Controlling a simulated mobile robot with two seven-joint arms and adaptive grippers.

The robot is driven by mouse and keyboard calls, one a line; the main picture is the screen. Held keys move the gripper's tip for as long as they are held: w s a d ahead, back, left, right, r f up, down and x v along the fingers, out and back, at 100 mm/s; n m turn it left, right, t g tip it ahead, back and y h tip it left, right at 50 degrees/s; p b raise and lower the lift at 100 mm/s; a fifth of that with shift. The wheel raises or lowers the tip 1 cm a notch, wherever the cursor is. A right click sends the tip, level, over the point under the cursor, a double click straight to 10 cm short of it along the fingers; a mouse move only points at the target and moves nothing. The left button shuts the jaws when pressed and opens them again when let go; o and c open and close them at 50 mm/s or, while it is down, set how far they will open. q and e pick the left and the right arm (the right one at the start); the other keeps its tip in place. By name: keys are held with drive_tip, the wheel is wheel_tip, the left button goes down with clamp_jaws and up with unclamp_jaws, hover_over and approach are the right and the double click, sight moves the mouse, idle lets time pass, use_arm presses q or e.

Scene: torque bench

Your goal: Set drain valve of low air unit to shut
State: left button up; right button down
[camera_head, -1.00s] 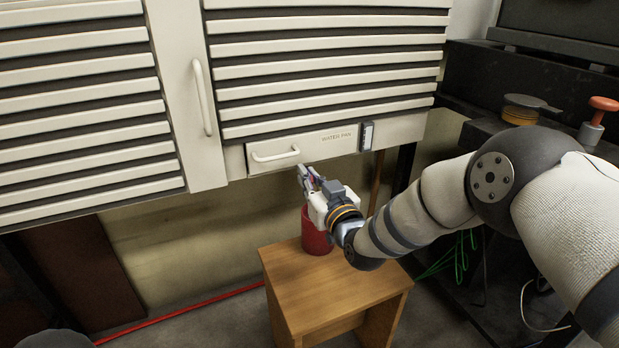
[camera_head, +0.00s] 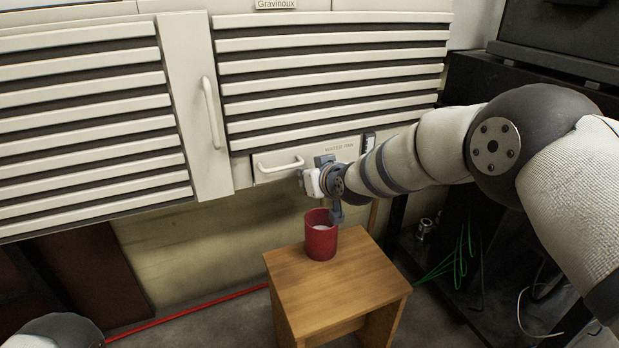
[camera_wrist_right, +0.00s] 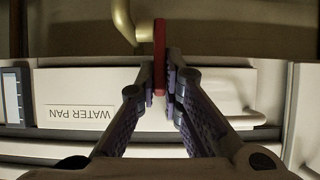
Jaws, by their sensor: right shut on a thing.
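A louvred cream cabinet (camera_head: 330,85) fills the top of the head view, with a WATER PAN drawer (camera_head: 262,171) along its lower edge. In the right wrist view, which shows the drawer label (camera_wrist_right: 80,116) upside down, my right gripper (camera_wrist_right: 160,80) is shut on a narrow red lever (camera_wrist_right: 159,45). A brass-coloured pipe (camera_wrist_right: 124,22) bends in beside the lever. In the head view my right gripper (camera_head: 308,181) is just below the drawer, and its own wrist hides the lever. My left gripper is not in view.
A red pot (camera_head: 321,242) with pale contents stands on a small wooden stool (camera_head: 330,290), below my right gripper. A red hose (camera_head: 190,312) runs along the floor. Dark shelving with green cables (camera_head: 458,255) stands at the right.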

drive_tip(key=c, duration=1.7)
unclamp_jaws()
drive_tip(key=v, duration=1.2)
